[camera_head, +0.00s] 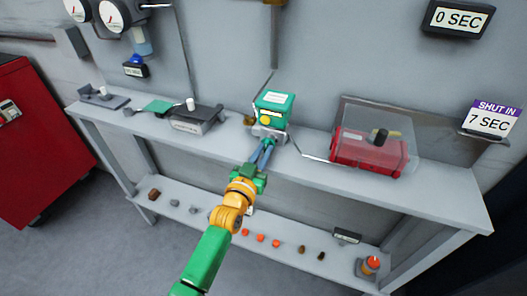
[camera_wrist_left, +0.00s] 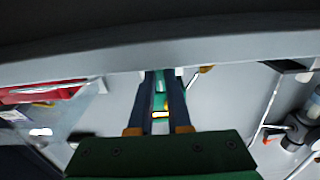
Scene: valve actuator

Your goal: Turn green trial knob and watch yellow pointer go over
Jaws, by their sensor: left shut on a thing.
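The green actuator box (camera_head: 274,101) with a white label stands on the bench against the wall. A round yellow part (camera_head: 265,119) shows on its lower front; I cannot make out which way a pointer on it faces. My left gripper (camera_head: 267,146) reaches up to the front of the unit, just below the yellow part. In the left wrist view its two dark fingers (camera_wrist_left: 161,88) are shut on a small green part, which I take as the green trial knob (camera_wrist_left: 160,86). The fingers hide most of the knob.
A red box (camera_head: 370,150) under a clear cover stands to the right, and a grey device (camera_head: 195,119) to the left. A thin pipe runs from the actuator toward the red box. Signs read "0 SEC" (camera_head: 458,18) and "SHUT IN 7 SEC" (camera_head: 491,118). Small parts lie on the lower shelf.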

